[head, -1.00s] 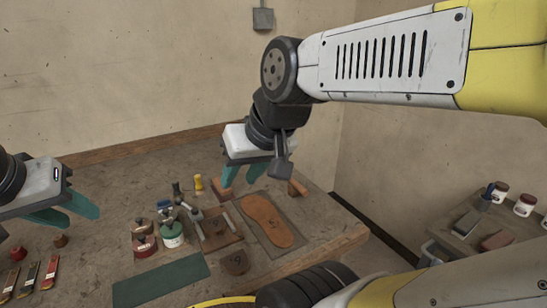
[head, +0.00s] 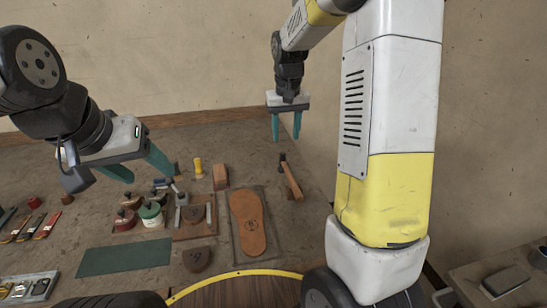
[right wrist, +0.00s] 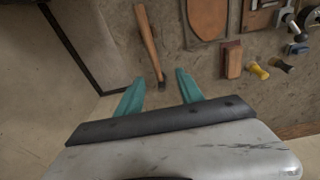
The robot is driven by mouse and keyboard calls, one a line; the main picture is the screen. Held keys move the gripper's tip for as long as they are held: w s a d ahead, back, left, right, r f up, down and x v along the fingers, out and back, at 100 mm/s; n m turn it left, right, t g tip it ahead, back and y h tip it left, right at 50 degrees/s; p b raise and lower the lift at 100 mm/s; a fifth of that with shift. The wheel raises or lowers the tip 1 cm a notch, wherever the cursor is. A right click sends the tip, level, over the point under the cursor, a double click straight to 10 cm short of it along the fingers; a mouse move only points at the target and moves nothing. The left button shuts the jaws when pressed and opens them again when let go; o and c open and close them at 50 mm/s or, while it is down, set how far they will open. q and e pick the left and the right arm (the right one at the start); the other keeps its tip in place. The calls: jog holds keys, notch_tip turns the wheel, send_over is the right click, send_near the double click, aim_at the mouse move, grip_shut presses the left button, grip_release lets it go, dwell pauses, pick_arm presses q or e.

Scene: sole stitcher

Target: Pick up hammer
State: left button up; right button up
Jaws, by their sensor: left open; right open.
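The hammer (head: 291,180) lies on the bench near its right edge, its dark head (head: 283,160) toward the wall and its wooden handle toward me. My right gripper (head: 286,137) is open, pointing down, just beyond and above the hammer head in the head view. In the right wrist view the hammer (right wrist: 149,42) shows with its head between the open fingers (right wrist: 159,83) in the picture; nothing is held. My left gripper (head: 146,174) is open and empty over the left part of the bench.
A brown sole (head: 247,222) on a dark mat lies left of the hammer. A wooden block (head: 220,177) and a yellow spool (head: 198,168) stand nearby. Jars (head: 151,214) and a green mat (head: 124,257) are further left. A wall rises behind the bench.

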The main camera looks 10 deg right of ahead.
jog(key=g+h, duration=0.1)
jog(key=h, duration=0.1)
send_over(285, 164)
jog(key=a, duration=0.1)
notch_tip(285, 164, down, 10)
jog(key=shift+g, duration=0.3)
jog(key=f, duration=0.5)
jog(key=d+f, duration=0.1)
jog(key=f, duration=0.2)
jog(key=shift+s+f, duration=0.15)
jog(key=shift+f, duration=0.15)
grip_shut()
jog(key=shift+r, duration=0.1)
